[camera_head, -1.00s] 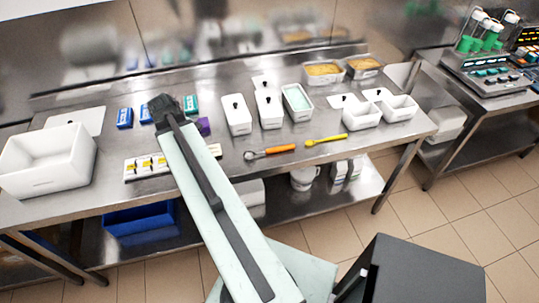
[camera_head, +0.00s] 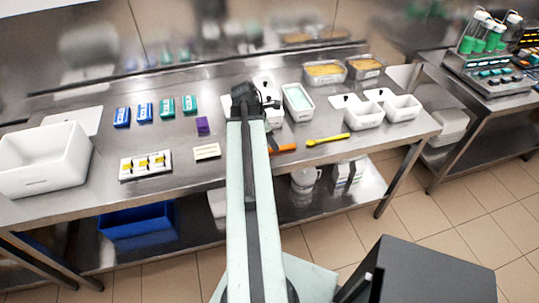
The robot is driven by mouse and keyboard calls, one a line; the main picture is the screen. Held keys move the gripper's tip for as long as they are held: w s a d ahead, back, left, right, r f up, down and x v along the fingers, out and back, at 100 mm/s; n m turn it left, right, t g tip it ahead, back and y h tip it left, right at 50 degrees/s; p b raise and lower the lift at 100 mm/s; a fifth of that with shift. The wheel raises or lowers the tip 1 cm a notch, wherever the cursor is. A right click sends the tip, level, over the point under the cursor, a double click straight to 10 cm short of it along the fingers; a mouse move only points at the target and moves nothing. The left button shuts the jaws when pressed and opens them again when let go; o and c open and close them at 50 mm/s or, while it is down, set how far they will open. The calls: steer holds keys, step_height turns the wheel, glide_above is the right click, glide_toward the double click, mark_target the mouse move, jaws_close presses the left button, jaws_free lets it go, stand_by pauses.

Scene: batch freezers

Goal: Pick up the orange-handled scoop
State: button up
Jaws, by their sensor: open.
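The orange-handled scoop lies on the steel table; its orange handle (camera_head: 282,148) shows just right of my arm. Its metal bowl end is hidden behind my arm. My gripper (camera_head: 255,98) is dark and sits at the end of my pale arm, in front of the white lidded containers and beyond the scoop in the picture. It appears open and empty; the gap between its fingers is hard to make out. A yellow-handled scoop (camera_head: 328,140) lies just right of the orange one.
The steel table (camera_head: 222,178) also bears white tubs (camera_head: 363,117), a teal-filled container (camera_head: 298,103), a big white bin (camera_head: 45,160), blue and green boxes, a purple block (camera_head: 203,125) and a white tray (camera_head: 146,166). The table's front right is bare.

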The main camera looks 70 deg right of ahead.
steer(key=b+x, duration=0.4)
steer(key=x, duration=0.1)
steer(key=shift+w+d, duration=0.1)
steer(key=shift+w, duration=0.1)
steer(key=shift+r, duration=0.15)
jaws_close()
steer(key=shift+r+p, duration=0.1)
steer(key=shift+p, duration=0.2)
step_height(320, 180, up, 10)
steer(key=p, duration=0.9)
steer(key=shift+p, duration=0.4)
